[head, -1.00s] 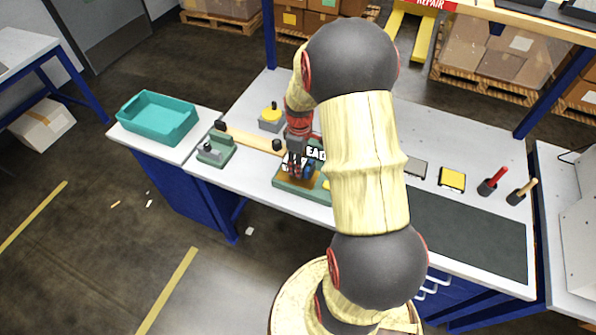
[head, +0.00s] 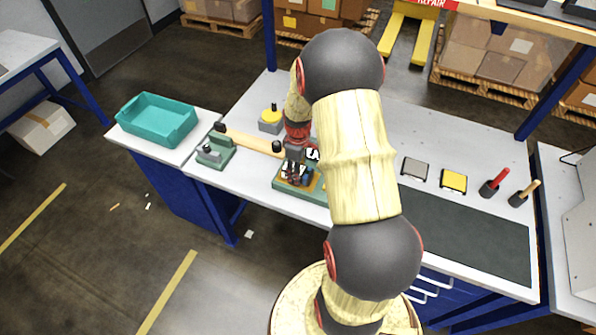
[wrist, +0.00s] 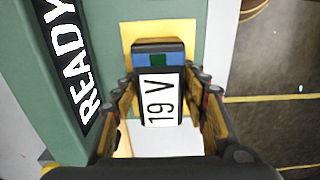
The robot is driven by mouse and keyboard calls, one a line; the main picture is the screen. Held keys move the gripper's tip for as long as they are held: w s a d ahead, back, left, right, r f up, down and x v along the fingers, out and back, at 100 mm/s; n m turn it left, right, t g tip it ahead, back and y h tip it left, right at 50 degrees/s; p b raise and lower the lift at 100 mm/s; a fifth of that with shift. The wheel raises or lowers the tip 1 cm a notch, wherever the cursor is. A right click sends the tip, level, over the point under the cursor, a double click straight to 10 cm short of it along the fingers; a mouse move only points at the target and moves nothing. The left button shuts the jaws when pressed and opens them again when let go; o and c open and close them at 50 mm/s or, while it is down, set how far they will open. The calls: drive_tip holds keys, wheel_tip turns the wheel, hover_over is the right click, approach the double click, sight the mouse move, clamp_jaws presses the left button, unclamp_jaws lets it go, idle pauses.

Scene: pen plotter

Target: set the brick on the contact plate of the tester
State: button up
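The brick (wrist: 158,98) is a dark block with a white "19 V" label and a blue and green end. My gripper (wrist: 161,84) has one finger along each side of it and appears shut on it. In the head view my gripper (head: 297,180) points down over the tester (head: 284,196). The brass-yellow contact plate (wrist: 130,36) lies beneath and beyond the brick in the wrist view. Whether the brick touches the plate is hidden. The tester's display (wrist: 72,55) reads "READY" at the left of the wrist view; my arm partly covers the tester in the head view.
A teal bin (head: 157,121) stands on the left side table. Grey (head: 415,169) and yellow (head: 453,181) pads lie right, beside a dark mat (head: 465,235).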

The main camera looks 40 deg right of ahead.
drive_tip(key=o, duration=0.3)
wheel_tip(320, 180, up, 12)
drive_tip(key=p, duration=0.3)
drive_tip(key=s+a+r+m+t, duration=0.1)
drive_tip(key=a+r+m+t, duration=0.1)
drive_tip(key=a+r, duration=1.15)
drive_tip(key=s+a+r+m+t, duration=0.1)
drive_tip(key=s+a+r, duration=0.2)
drive_tip(key=s+a, duration=0.1)
drive_tip(key=s+a+r+t, duration=0.1)
drive_tip(key=s+a+r, duration=0.2)
drive_tip(key=s+a, duration=0.2)
drive_tip(key=s+a+r+m+t, duration=0.1)
drive_tip(key=s+a+r, duration=0.2)
drive_tip(key=s+a, duration=0.1)
drive_tip(key=shift+s+a+r+m+t, duration=0.25)
drive_tip(key=shift+r+m+t, duration=0.05)
